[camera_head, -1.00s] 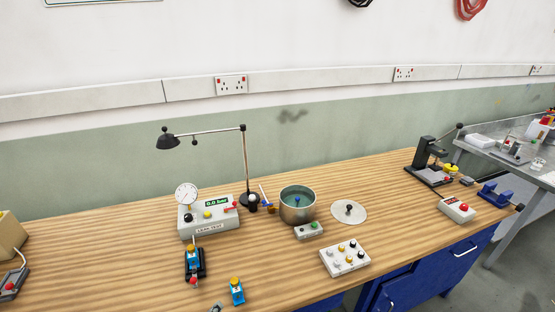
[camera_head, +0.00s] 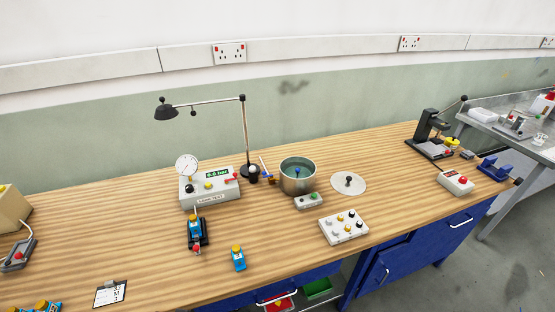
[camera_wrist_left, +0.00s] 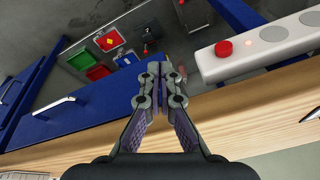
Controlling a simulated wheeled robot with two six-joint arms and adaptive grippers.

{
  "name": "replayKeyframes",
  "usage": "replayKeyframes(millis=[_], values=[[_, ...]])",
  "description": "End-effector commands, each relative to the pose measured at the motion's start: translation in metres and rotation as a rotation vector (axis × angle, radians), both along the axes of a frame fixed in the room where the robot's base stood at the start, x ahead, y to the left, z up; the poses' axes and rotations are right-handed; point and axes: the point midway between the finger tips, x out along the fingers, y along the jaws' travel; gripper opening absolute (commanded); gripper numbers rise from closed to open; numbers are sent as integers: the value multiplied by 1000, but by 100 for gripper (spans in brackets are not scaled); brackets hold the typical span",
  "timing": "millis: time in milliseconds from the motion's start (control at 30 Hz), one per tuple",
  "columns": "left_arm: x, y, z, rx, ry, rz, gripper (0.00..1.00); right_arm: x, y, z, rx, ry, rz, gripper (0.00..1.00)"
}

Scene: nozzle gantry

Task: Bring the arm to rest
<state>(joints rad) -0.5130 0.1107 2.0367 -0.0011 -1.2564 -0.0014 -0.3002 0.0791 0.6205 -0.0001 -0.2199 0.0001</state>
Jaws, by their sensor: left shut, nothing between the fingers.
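My left gripper (camera_wrist_left: 158,72) shows in the left wrist view with its fingertips together and nothing between them. It hangs over the front edge of the wooden bench (camera_wrist_left: 60,150), above the floor and the blue cabinet (camera_wrist_left: 75,122), and touches nothing that I can see. Neither of my arms shows in the head view. My right gripper is not in view.
The bench (camera_head: 120,240) carries a leak tester (camera_head: 210,188), a lamp (camera_head: 246,130), a metal pot (camera_head: 297,177), a button box (camera_head: 343,226), a blue part (camera_head: 238,257) and a clipboard (camera_head: 110,293). A light bar with a red button (camera_wrist_left: 224,49) is near the left gripper.

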Motion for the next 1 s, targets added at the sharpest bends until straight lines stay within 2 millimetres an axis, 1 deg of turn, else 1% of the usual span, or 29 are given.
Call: replayKeyframes(millis=[33, 67, 100, 167, 200, 267, 300, 367, 400, 467, 500, 600, 700, 800, 1000], values=[[-4, 2, -25, -1, 16, 4, 0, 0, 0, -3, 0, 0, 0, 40], [-6, 4, -39, -1, 21, 6, 0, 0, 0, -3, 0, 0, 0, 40], [-9, 6, -60, -2, 28, 8, 0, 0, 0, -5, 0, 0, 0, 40], [-19, 9, -95, -2, 43, 12, 0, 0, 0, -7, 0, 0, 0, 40], [-28, 11, -121, -3, 54, 16, 0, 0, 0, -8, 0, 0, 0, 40], [-47, 15, -164, -4, 74, 22, 0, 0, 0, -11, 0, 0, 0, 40], [-64, 18, -191, -6, 86, 25, 0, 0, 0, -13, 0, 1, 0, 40], [-91, 21, -228, -7, 105, 31, 0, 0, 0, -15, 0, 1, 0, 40], [-111, 22, -249, -9, 116, 33, 0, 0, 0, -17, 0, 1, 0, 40], [-140, 23, -274, -11, 131, 37, 0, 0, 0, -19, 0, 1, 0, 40], [-158, 24, -287, -12, 139, 39, 0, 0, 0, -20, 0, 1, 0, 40], [-194, 25, -307, -14, 155, 44, 0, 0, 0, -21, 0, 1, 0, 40], [-215, 25, -315, -15, 162, 46, 0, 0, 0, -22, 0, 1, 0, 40], [-222, 25, -318, -16, 164, 47, 0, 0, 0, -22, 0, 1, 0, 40], [-223, 25, -318, -16, 164, 47, 0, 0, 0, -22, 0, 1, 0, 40]])
